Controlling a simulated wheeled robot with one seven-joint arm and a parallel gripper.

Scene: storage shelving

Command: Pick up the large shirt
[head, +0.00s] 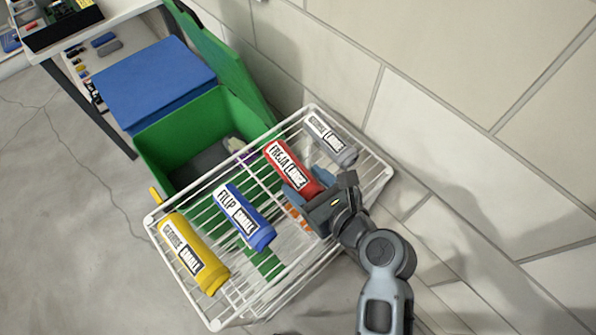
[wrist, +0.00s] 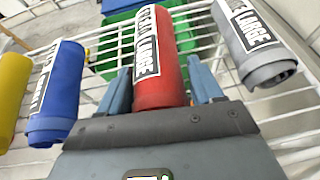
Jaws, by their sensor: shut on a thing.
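A red rolled shirt (head: 290,166) labelled "FREJA LARGE" lies on the white wire shelf (head: 367,178). My gripper (head: 306,186) is at its near end. In the wrist view, the red shirt (wrist: 168,72) is between the two blue fingers of my gripper (wrist: 162,88), which is shut on it. A grey rolled shirt (head: 335,143), also labelled "LARGE", lies to the right of the red one. It also shows in the wrist view (wrist: 262,68). I cannot tell whether the red shirt touches the wires.
A blue rolled shirt (head: 258,233) and a yellow one (head: 208,274), both labelled "SMALL", lie to the left on the shelf. An open green bin (head: 158,152) and a blue box (head: 155,80) stand behind. A tiled wall (head: 440,110) borders the right side.

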